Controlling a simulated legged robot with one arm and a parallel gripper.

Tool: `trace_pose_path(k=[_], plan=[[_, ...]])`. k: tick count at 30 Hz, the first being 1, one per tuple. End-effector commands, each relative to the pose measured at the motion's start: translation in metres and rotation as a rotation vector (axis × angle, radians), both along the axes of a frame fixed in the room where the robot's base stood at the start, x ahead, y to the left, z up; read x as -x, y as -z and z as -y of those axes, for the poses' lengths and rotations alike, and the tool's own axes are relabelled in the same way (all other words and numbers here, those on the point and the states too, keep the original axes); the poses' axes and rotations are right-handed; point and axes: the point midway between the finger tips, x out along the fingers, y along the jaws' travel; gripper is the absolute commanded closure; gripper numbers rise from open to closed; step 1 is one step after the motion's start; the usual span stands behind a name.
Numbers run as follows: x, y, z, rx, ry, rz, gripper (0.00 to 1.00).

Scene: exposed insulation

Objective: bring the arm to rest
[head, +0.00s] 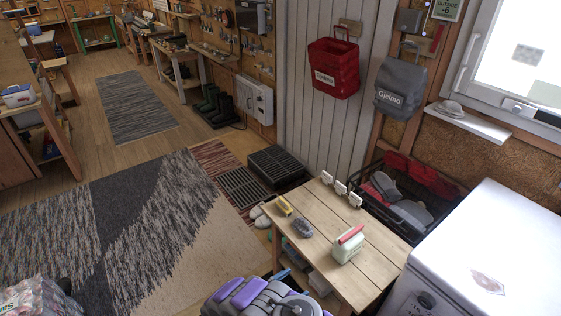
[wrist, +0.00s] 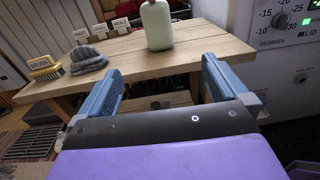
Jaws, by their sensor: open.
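My arm, with purple covers, is folded low at the bottom of the head view. My gripper (wrist: 161,82) shows in the wrist view as two blue fingers spread wide apart with nothing between them. It is at the near edge of a small wooden table (head: 362,270), which also shows in the wrist view (wrist: 190,38). In the head view, a bluish fingertip (head: 282,274) shows beside the table's left edge. I cannot tell whether the fingers touch the table.
On the table are a yellow brush (head: 284,206), a grey bundle (head: 303,228), a pale container with a red top (head: 348,246) and small white signs (head: 341,188). A white freezer (head: 490,250) stands right. A crate (head: 420,205) is behind. Rug-covered floor (head: 120,225) lies open left.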

Motion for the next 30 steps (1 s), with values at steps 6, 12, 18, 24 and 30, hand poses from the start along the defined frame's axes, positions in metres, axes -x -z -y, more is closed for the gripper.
trace_pose_path(k=[6,12,18,24,30], plan=[[-0.009,-0.026,0.020,-0.010,0.059,0.030,0.00],[-0.018,-0.059,0.043,-0.022,0.134,0.064,0.00],[-0.025,-0.112,0.071,-0.049,0.255,0.127,0.00],[-0.017,-0.178,0.113,-0.108,0.427,0.207,0.00],[0.007,-0.237,0.154,-0.184,0.604,0.284,0.00]])
